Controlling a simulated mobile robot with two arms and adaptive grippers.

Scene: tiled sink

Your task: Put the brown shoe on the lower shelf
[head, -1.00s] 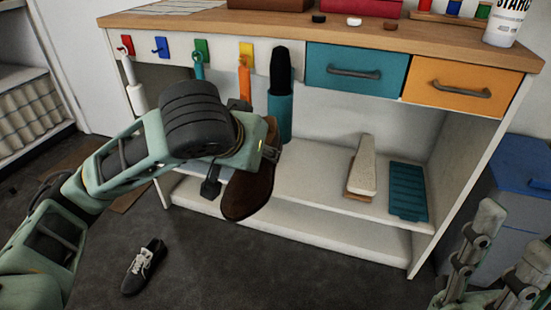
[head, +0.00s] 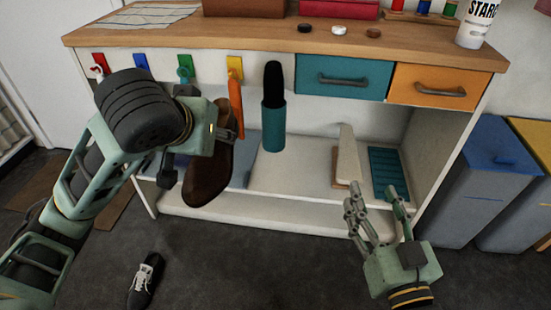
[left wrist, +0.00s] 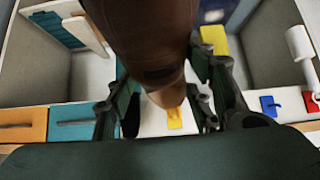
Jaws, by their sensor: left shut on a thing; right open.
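The brown shoe (head: 207,172) hangs toe down from my left gripper (head: 226,128), in front of the bench's open shelf space. In the left wrist view the brown shoe (left wrist: 150,40) runs between the two fingers, which are shut on it. The upper shelf board (head: 300,172) is white and carries a few things. Below it, the lower shelf board (head: 260,219) is white and looks bare where it shows. My right gripper (head: 375,207) is open and empty, in front of the bench's right side.
A white-and-brown brush (head: 347,158) and a teal ribbed tray (head: 386,174) occupy the upper board's right. A black shoe (head: 143,283) lies on the floor.

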